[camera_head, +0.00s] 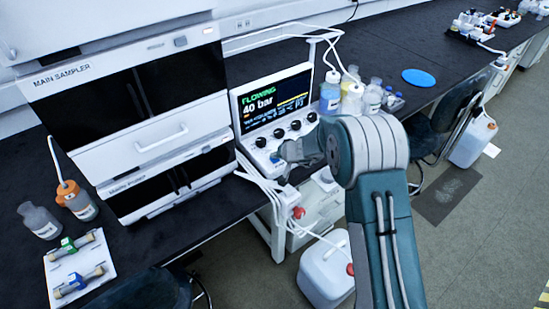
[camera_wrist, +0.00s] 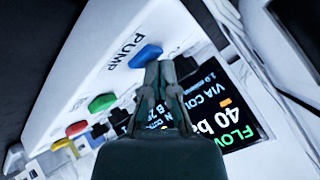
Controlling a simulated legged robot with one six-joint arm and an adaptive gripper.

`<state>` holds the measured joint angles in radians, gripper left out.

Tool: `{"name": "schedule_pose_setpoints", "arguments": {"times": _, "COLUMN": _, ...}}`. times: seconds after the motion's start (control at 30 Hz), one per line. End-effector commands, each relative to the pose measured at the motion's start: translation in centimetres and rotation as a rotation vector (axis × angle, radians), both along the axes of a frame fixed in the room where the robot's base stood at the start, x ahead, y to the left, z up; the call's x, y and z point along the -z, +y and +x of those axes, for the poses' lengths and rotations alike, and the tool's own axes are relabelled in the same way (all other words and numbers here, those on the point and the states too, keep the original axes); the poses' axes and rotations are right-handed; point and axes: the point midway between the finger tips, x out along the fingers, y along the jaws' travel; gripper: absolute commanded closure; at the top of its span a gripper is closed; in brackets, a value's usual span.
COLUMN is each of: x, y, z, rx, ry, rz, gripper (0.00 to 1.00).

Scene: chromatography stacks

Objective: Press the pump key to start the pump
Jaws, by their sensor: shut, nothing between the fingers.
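The pump controller (camera_head: 268,101) stands on the bench with a screen (camera_head: 272,102) reading "FLOWING" in green and "40 bar". In the wrist view the screen (camera_wrist: 222,120) is partly covered by my gripper. The blue key (camera_wrist: 145,55) lies beside the printed word "PUMP" on the white panel. My gripper (camera_wrist: 166,68) is shut and empty, its fingertips right at the lower right edge of the blue key; I cannot tell whether they touch it. In the head view my gripper (camera_head: 281,155) is at the panel's lower front, with a bit of blue at its tip.
Green (camera_wrist: 102,103), red (camera_wrist: 76,128) and yellow (camera_wrist: 60,144) keys line the same panel. The main sampler (camera_head: 125,85) stands left of the controller. Bottles (camera_head: 330,92) stand close on its right. White tubing (camera_head: 258,180) hangs in front, above a white canister (camera_head: 326,270) on the floor.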

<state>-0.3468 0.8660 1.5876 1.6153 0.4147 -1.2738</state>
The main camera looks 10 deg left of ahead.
Motion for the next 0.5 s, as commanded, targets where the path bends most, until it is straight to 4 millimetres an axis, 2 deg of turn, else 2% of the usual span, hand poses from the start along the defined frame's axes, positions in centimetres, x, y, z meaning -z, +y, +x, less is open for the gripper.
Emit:
{"name": "schedule_pose_setpoints", "arguments": {"times": 0.23, "x": -0.1, "y": 0.0, "z": 0.0, "rx": -0.001, "ry": 0.0, "rz": -0.001, "gripper": 1.0}}
{"name": "schedule_pose_setpoints", "arguments": {"times": 0.5, "x": -1.4, "y": 0.0, "z": 0.0, "rx": -0.001, "ry": 0.0, "rz": -0.001, "gripper": 1.0}}
